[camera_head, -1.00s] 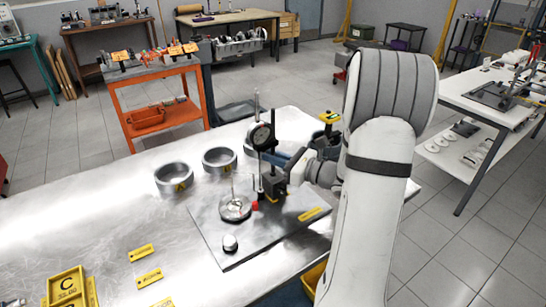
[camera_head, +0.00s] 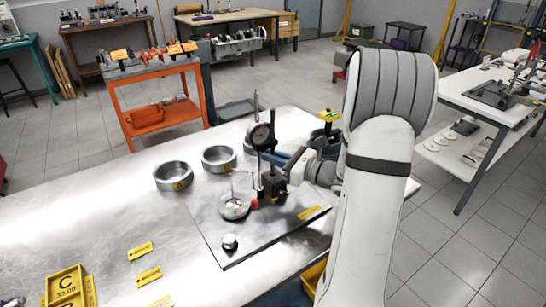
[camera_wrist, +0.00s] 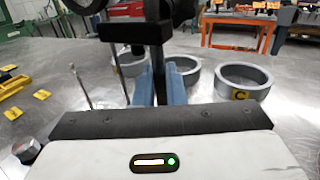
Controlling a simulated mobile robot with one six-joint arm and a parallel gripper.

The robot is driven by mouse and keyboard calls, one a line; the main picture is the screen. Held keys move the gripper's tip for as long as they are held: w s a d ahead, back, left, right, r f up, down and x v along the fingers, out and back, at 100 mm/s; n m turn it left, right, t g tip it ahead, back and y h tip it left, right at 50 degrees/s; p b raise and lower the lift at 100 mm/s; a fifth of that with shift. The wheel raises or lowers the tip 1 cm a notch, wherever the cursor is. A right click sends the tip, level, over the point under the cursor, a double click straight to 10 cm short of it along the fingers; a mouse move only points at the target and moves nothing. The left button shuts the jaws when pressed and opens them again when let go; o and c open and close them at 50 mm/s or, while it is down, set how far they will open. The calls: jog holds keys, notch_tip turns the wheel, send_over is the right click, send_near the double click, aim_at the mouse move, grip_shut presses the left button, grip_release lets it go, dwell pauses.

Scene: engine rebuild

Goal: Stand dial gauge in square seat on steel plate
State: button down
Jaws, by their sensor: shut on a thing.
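The dial gauge (camera_head: 261,136) has a round dark face on an upright post with a black block base (camera_head: 274,189). The base is over the right part of the steel plate (camera_head: 262,238), near its back. It looks upright; whether it touches the plate is unclear. My gripper (camera_head: 277,158) reaches in from the right and is shut on the post. In the wrist view, the blue fingers (camera_wrist: 161,84) close on either side of the dark post (camera_wrist: 160,66). The square seat cannot be made out; the base and gripper may hide it.
A round metal part (camera_head: 235,207) with a thin upright rod stands left of the base, close by. A small knob (camera_head: 230,242) is at the plate's front left. Metal rings (camera_head: 219,159) stand behind the plate. Yellow tags (camera_head: 148,276) lie left; the table's left middle is clear.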

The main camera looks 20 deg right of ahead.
jog(key=c, duration=1.4)
grip_release()
jog(key=shift+f, duration=0.15)
jog(key=b+v, duration=0.1)
jog(key=v, duration=0.7)
